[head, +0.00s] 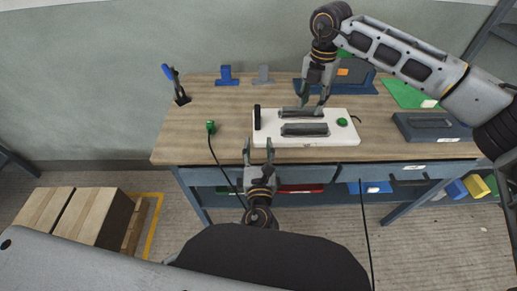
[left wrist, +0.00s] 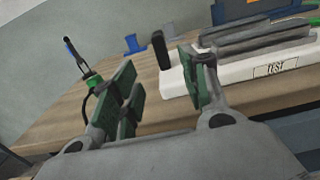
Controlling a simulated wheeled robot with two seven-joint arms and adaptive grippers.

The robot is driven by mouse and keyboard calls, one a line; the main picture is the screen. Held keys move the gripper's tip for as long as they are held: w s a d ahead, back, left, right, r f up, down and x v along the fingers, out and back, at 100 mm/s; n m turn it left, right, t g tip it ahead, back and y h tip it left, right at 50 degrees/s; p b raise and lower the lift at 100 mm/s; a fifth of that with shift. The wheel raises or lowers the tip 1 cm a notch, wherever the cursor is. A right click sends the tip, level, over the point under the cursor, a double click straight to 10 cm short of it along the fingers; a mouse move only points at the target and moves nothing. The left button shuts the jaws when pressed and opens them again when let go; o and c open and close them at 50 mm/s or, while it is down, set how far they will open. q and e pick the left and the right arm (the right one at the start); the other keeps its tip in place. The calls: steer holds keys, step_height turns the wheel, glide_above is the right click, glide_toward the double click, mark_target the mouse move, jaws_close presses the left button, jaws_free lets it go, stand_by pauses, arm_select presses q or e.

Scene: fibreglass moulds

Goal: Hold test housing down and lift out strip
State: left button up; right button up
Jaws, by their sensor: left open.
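The white test housing (head: 262,137) lies on the bench. Two long dark grey pieces show on its top, a far one (head: 290,113) and a near one (head: 304,130); which is the strip I cannot tell. The housing's front with its "TEST" label also shows in the left wrist view (left wrist: 275,69). My left gripper (head: 258,148) is open and empty, at the housing's front left edge. Its two fingers stand wide apart in the left wrist view (left wrist: 160,95). My right gripper (head: 313,102) points down over the far dark piece, fingers apart; contact is not clear.
A black upright piece (head: 257,117) stands at the housing's left end, and a green button (head: 342,122) at its right. A green-headed cable (head: 210,127) lies left. A blue-handled clamp (head: 176,85) stands at the back left. A dark blue-grey block (head: 432,127) lies right.

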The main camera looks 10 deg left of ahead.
mark_target(257, 122)
arm_select(q)
steer(key=shift+w, duration=0.1)
steer(key=shift+w+a, duration=0.45)
steer(key=shift+w, duration=1.75)
steer(key=shift+w+a, duration=0.4)
steer(key=shift+w, duration=1.85)
steer(key=shift+w+a, duration=0.45)
steer(key=shift+w, duration=1.75)
steer(key=shift+c, duration=0.4)
jaws_close()
